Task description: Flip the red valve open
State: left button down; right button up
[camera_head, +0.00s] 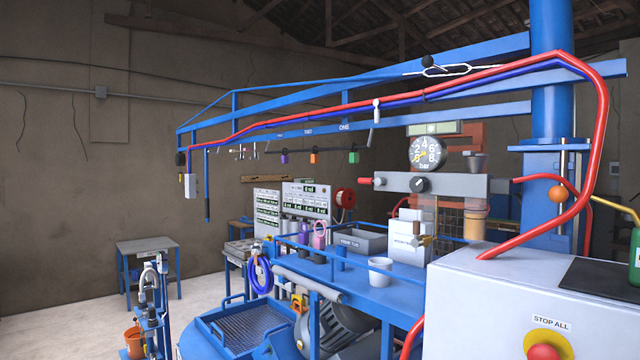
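A small red handle (365,181) sticks out at the left end of a grey manifold block (455,186); it looks like the red valve, and it appears to lie roughly level. It is small here, so I cannot tell its exact setting. A round black pressure gauge (427,153) marked "bar" stands above the block, and a black knob (418,184) is on its front. Neither of my grippers is in view.
A white control cabinet (500,300) with a red stop button (543,352) fills the lower right. A blue bench (375,290) holds a white cup (380,270) and a grey tub (360,240). A blue overhead boom (300,129) carries a red hose. The floor at left is partly clear.

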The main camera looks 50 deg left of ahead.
aim_at(379, 181)
jog(key=u, duration=1.45)
jog(key=i+j, duration=0.1)
jog(key=j, duration=0.15)
jog(key=i+j+z, duration=0.1)
jog(key=j, duration=0.15)
